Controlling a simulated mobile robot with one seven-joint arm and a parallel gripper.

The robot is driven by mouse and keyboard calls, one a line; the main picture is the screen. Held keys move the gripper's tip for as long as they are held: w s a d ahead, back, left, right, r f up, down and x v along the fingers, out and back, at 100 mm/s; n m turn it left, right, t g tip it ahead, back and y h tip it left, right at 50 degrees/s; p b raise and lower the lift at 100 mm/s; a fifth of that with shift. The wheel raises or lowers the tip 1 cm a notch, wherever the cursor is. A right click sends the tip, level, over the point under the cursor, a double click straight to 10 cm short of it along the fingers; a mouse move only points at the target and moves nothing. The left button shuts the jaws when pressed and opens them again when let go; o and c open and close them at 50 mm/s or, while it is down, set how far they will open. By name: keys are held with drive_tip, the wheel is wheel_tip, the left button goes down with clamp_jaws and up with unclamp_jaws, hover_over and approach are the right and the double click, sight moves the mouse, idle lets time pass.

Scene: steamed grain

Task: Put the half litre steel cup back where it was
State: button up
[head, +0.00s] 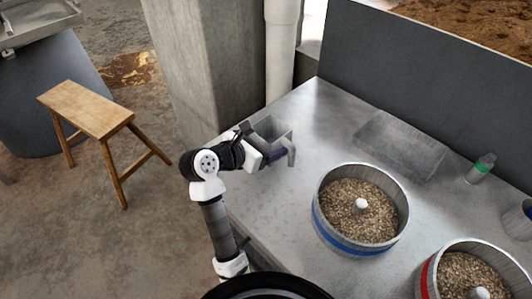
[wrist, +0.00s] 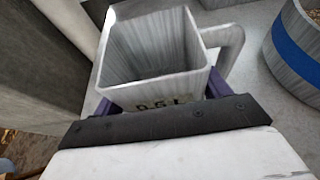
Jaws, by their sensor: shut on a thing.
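The steel cup (wrist: 155,60) is a square grey metal measure with a side handle and dark lettering on its near face, partly covered by my gripper. In the head view the cup (head: 272,128) is over the far left part of the metal table. My gripper (head: 258,148) is shut on the cup, with a purple finger on each side of it in the wrist view (wrist: 158,95). The cup looks upright and empty. I cannot tell whether its base touches the table.
A blue-banded round steamer of grain (head: 337,240) stands right of the cup, and a red-banded one (head: 432,275) nearer. A concrete pillar (head: 205,70) rises beyond the table's left end.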

drive_tip(key=shift+f+b, duration=0.8)
drive_tip(key=shift+f, duration=0.7)
drive_tip(key=shift+f, duration=0.2)
drive_tip(key=o, duration=2.1)
drive_tip(key=shift+c, duration=0.2)
